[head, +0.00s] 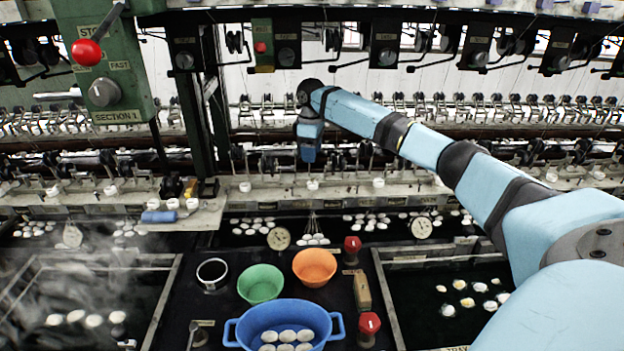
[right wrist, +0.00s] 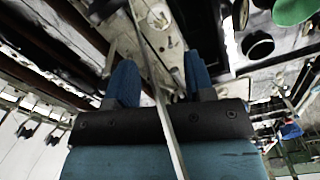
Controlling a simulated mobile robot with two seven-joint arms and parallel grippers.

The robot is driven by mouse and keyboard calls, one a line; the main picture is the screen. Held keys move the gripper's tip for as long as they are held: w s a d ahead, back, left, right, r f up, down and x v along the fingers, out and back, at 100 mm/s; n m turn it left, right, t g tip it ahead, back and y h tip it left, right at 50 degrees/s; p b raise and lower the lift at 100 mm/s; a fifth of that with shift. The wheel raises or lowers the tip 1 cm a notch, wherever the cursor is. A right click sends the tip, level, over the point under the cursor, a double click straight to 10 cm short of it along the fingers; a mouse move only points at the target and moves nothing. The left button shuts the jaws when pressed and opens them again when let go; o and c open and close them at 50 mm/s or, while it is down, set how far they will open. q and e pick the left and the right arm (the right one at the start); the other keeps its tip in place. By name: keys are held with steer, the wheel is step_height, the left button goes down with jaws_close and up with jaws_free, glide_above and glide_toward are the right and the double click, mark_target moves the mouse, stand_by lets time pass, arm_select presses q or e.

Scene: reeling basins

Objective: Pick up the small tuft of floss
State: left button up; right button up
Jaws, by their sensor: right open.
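I cannot single out a small tuft of floss for certain in either view. Small white pieces sit along the pale ledge (head: 275,190) of the machine, one of them (head: 312,184) below my right gripper (head: 308,157). In the head view this gripper hangs fingers down in front of the machine, above the ledge. In the right wrist view the two blue fingers (right wrist: 160,68) stand apart with nothing held between them. A thin pale bar crosses the gap close to the camera. My left gripper is not in view.
Below the ledge are a blue basin (head: 233,325) with white cocoons, a green bowl (head: 260,283), an orange bowl (head: 314,267) and red knobs (head: 352,244). Dark water basins lie left, steaming, and right (head: 388,300). Machine rods and hooks (head: 440,110) crowd around my right gripper.

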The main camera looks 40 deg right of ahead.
mark_target(313, 177)
step_height(313, 177, down, 3)
steer(key=shift+f, duration=0.1)
step_height(313, 177, down, 5)
steer(key=shift+s+d+f+p, duration=0.1)
steer(key=shift+d+p, duration=0.05)
steer(key=shift+p, duration=0.2)
jaws_close()
